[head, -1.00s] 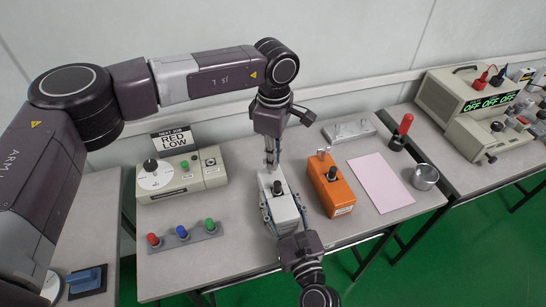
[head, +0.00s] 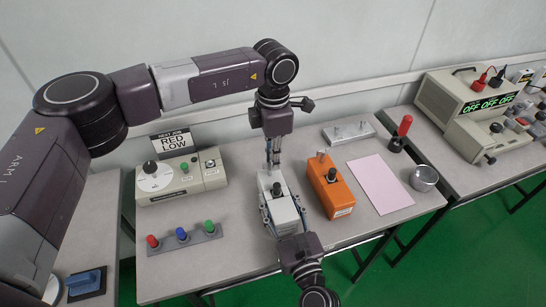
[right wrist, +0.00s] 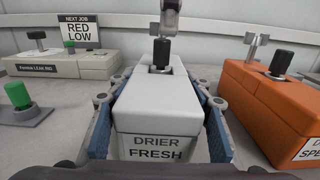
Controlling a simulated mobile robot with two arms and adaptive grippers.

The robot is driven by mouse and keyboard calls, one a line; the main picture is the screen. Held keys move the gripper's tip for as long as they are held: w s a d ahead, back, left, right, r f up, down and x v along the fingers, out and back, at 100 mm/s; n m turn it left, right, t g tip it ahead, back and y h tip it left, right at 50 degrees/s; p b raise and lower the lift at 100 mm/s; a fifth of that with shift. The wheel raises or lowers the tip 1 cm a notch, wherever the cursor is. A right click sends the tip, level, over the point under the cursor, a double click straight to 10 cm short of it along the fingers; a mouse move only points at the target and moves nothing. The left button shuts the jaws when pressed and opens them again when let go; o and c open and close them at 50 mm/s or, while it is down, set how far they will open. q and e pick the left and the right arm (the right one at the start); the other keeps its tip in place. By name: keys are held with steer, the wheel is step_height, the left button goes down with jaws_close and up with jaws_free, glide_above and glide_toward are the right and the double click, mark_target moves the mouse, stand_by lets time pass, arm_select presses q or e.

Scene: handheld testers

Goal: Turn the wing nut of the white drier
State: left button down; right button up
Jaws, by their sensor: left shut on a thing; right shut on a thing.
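The white drier (head: 283,212) is a box with a black knob (head: 277,188) on top, standing on the middle table. In the right wrist view its front (right wrist: 157,146) reads "DRIER FRESH". My right gripper (head: 283,218) is shut on the drier, with a blue-padded finger along each side. My left gripper (head: 273,168) points down at the drier's far end, behind the knob, and is shut on the wing nut. The nut itself is hidden by the fingers. In the right wrist view, part of the left gripper (right wrist: 167,18) shows above the knob.
An orange drier (head: 330,188) stands close on the right, with its own knob and wing nut. A leak rig (head: 183,180) and a strip of coloured knobs (head: 184,237) are on the left. A pink sheet (head: 381,184) and a metal cup (head: 423,178) lie further right.

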stand_by(0.4)
arm_select(q)
steer(key=c, duration=2)
jaws_free()
steer(key=shift+o, duration=0.2)
step_height(320, 180, up, 12)
arm_select(e)
steer(key=o, duration=1.2)
